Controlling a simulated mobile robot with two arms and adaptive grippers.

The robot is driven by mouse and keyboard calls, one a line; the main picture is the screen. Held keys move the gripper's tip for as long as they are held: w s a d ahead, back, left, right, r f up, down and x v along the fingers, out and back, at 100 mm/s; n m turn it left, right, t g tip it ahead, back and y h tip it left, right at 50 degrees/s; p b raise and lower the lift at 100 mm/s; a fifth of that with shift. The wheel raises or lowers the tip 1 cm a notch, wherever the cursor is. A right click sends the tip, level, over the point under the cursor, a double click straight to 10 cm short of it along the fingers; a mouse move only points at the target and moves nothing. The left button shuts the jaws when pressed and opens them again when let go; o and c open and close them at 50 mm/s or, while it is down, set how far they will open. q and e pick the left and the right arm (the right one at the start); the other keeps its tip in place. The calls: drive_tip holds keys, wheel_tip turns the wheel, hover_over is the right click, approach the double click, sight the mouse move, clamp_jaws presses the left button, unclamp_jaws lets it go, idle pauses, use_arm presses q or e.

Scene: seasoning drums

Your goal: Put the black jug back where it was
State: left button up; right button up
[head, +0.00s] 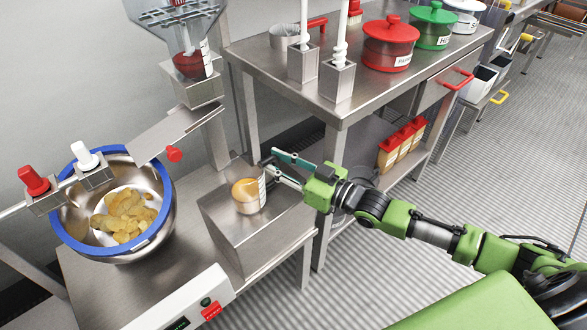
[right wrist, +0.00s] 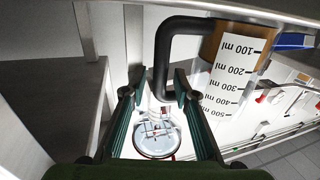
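The jug (head: 249,196) stands upright on a metal ledge in the head view, with orange-brown contents and a white scale strip. In the right wrist view the jug (right wrist: 232,75) shows its millilitre scale and a black handle (right wrist: 161,60). My right gripper (head: 272,163) is beside the jug on its right, fingers spread. In the right wrist view the gripper (right wrist: 158,82) has the handle between or just ahead of its fingertips; I cannot tell whether they touch. The gripper is not closed on it. My left gripper is not in view.
A steel bowl (head: 160,210) with a blue rim holds yellow-brown pieces at the left. A dispenser (head: 190,62) hangs above. A metal table (head: 270,68) carries red (head: 388,48) and green (head: 432,30) pots. Bottles (head: 400,145) stand on its lower shelf. Open floor lies right.

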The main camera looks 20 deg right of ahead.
drive_tip(key=shift+f+b, duration=0.15)
drive_tip(key=shift+b, duration=0.2)
drive_tip(key=p+v, duration=0.3)
drive_tip(key=v, duration=1.1)
drive_tip(key=s+d+f+m+g+h, duration=0.15)
drive_tip(key=f+h, duration=0.25)
drive_tip(key=f, duration=0.8)
drive_tip(key=s+f+m+g+h, duration=0.2)
drive_tip(key=f+g+h, duration=0.1)
drive_tip(key=f, duration=0.9)
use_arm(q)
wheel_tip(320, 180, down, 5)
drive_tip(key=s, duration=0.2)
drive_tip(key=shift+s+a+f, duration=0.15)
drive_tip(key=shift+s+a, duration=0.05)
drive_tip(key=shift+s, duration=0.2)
use_arm(e)
drive_tip(key=s+a+f+g+h, duration=0.1)
drive_tip(key=s+a+f+g, duration=0.2)
drive_tip(key=s+f, duration=0.6)
drive_tip(key=s+a+f+m+g+h, duration=0.1)
drive_tip(key=s+a+f+g+h, duration=0.1)
drive_tip(key=s+f+g, duration=0.3)
drive_tip(key=s+a+f, duration=0.1)
drive_tip(key=s+f, duration=0.3)
drive_tip(key=s, duration=0.2)
drive_tip(key=shift+f, duration=0.2)
